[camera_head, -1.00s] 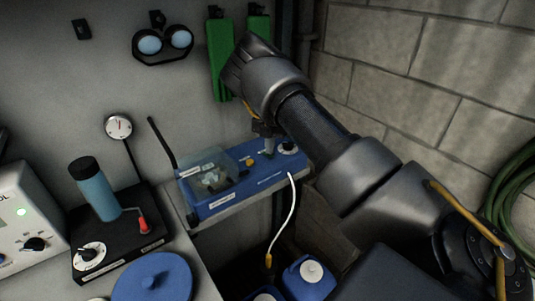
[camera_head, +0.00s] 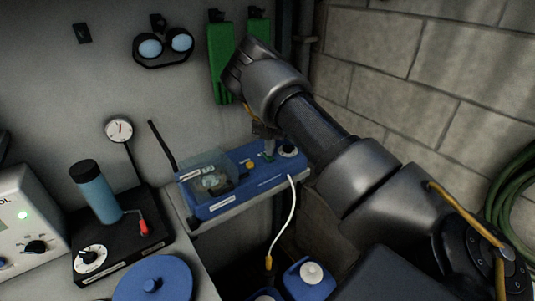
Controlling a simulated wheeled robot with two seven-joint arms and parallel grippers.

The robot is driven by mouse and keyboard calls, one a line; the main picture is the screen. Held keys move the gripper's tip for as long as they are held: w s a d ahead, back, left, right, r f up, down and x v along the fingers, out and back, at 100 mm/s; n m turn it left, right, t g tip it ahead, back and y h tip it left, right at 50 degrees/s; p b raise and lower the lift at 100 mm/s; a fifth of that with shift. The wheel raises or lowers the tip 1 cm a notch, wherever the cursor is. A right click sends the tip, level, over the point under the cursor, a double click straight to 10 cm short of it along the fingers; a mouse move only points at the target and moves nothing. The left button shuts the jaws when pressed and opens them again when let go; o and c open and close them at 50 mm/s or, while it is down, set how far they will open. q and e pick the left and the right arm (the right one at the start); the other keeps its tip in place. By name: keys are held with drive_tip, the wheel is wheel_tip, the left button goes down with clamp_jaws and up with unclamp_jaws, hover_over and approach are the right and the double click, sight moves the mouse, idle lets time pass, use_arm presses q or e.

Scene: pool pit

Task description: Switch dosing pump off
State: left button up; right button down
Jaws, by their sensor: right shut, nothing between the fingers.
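The dosing pump (camera_head: 225,203) is a blue box on a small grey shelf against the wall. It has a clear cover (camera_head: 206,175) on its left part, a yellow button (camera_head: 250,165) and a black-and-white knob (camera_head: 287,149) at its right end. My right gripper (camera_head: 268,154) points down at the pump's top, between the yellow button and the knob. Its fingers are shut with nothing between them. The tips are small here, and I cannot tell whether they touch the pump or what lies right under them. My left gripper is not in view.
A black unit with a blue cylinder (camera_head: 96,194) and red-handled lever (camera_head: 143,224) stands left, near a gauge (camera_head: 119,130). A white tube (camera_head: 284,222) hangs from the pump toward blue containers (camera_head: 308,281). A block wall (camera_head: 440,90) is right.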

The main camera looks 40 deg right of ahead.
sight(270, 158)
drive_tip(key=shift+r+p, duration=2.05)
drive_tip(key=shift+r, duration=0.9)
drive_tip(key=shift+f, duration=0.1)
drive_tip(key=shift+s, duration=0.1)
